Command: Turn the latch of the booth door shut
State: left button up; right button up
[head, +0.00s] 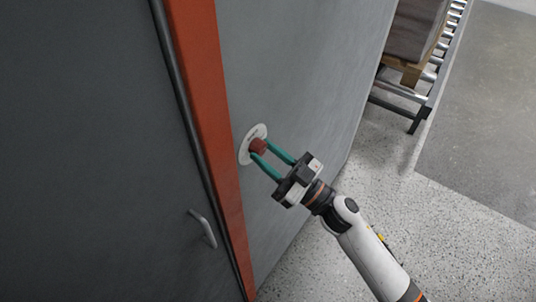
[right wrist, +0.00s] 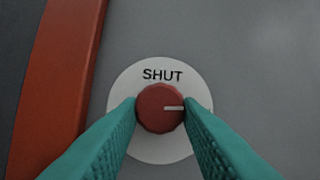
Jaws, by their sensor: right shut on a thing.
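The latch is a red round knob (head: 259,146) on a white round plate (head: 246,154), fixed to the grey wall right of the orange door frame. In the right wrist view the knob (right wrist: 160,108) has a white pointer line that points right. The word SHUT stands on the plate (right wrist: 160,76) above the knob. My right gripper (head: 267,156) is shut on the knob, one teal finger on each side. The grey booth door (head: 110,150) is at the left with a metal handle (head: 204,228). Whether it is fully closed I cannot tell. My left gripper is not in view.
The orange door frame (head: 205,110) runs beside the knob plate. A roller conveyor (head: 432,75) with a pallet and a large box (head: 415,28) stands at the back right. The speckled floor (head: 440,235) at the right is clear.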

jog(key=n+g, duration=0.1)
jog(key=n, duration=0.2)
jog(key=n+g+y, duration=0.1)
jog(key=n+g, duration=0.1)
jog(key=n, duration=0.1)
jog(key=shift+w+d, duration=0.15)
jog(key=n+g, duration=0.1)
jog(key=n, duration=0.2)
jog(key=n+g, duration=0.1)
jog(key=n, duration=0.2)
jog(key=shift+w+d+r+g, duration=0.1)
jog(key=shift+w+r+g, duration=0.1)
jog(key=shift+g, duration=0.2)
jog(key=n, duration=0.1)
jog(key=n+g, duration=0.1)
jog(key=n, duration=0.1)
jog(key=n+p, duration=0.1)
jog(key=n, duration=0.1)
jog(key=shift+d+r+g+h, duration=0.1)
jog(key=shift+r+g+h, duration=0.15)
jog(key=shift+g+h, duration=0.15)
jog(key=shift+r+n+g+h+p, duration=0.1)
jog(key=shift+n+g+h+p, duration=0.25)
jog(key=shift+n, duration=0.65)
jog(key=shift+n+g+h+p, duration=0.2)
jog(key=shift+n+p, duration=0.25)
jog(key=shift+n, duration=0.55)
jog(key=shift+t, duration=0.25)
jog(key=o, duration=1)
